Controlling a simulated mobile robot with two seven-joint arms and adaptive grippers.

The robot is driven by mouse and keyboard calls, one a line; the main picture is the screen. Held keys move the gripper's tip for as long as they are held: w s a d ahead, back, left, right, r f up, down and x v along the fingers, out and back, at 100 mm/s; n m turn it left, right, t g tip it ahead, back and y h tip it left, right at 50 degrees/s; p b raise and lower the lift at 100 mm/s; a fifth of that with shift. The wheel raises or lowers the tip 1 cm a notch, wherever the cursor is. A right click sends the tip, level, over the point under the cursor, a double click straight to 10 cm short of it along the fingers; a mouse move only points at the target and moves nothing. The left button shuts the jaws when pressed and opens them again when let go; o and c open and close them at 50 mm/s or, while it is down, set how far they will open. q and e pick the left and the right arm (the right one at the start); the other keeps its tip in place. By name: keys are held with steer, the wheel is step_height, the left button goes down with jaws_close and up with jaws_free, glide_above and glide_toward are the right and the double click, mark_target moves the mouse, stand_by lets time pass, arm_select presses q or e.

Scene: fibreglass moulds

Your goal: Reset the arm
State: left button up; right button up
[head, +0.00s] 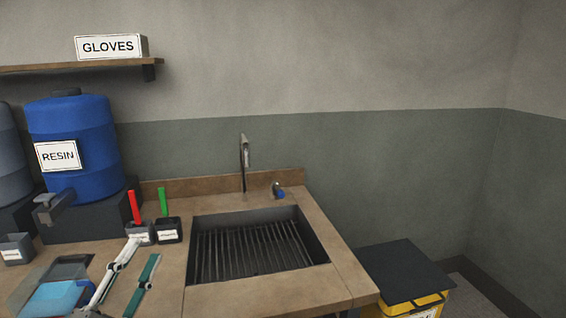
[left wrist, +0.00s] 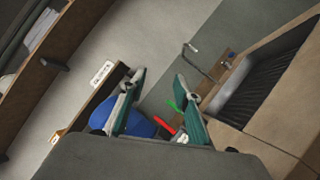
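My left gripper (head: 145,250) is at the lower left of the head view, over the worktop. Its two teal-padded fingers point away from me and stand apart. In the left wrist view, its fingers (left wrist: 159,74) are also apart, with nothing held between them. The picture there is strongly tilted, with the wall, shelf and sink beyond the fingers. My right gripper is in neither view.
A blue resin drum (head: 75,140) stands on a dark block at the left. Small cups with a red handle (head: 135,207) and a green handle (head: 163,202) stand ahead of the gripper. A sink (head: 255,250) lies right; a yellow bin (head: 425,305) stands beyond the counter.

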arm_select(q)
steer(key=s+d+f+m+g+h, duration=0.3)
steer(key=d+f+m+g+h, duration=0.15)
steer(key=d+m, duration=0.5)
steer(key=s+f+m+g+y, duration=0.1)
steer(key=s+f+m+g, duration=0.1)
steer(key=f+m, duration=0.4)
steer(key=s+f+m+g+y, duration=0.1)
steer(key=s+f+m+g, duration=0.15)
steer(key=f+m, duration=0.35)
steer(key=s+a+f+m+g+y, duration=0.3)
steer(key=a+f+y, duration=0.3)
steer(key=f, duration=0.5)
steer(key=s+a+f+m+g+y, duration=0.25)
steer(key=s+a+y, duration=0.4)
steer(key=a, duration=0.65)
steer(key=d+f+n+t+h, duration=0.3)
steer(key=d+f+h, duration=0.5)
steer(key=d+f, duration=0.5)
steer(key=d, duration=0.3)
steer(key=shift+w+d+f, duration=0.2)
steer(key=shift+w+f, duration=0.15)
steer(key=shift+w, duration=0.05)
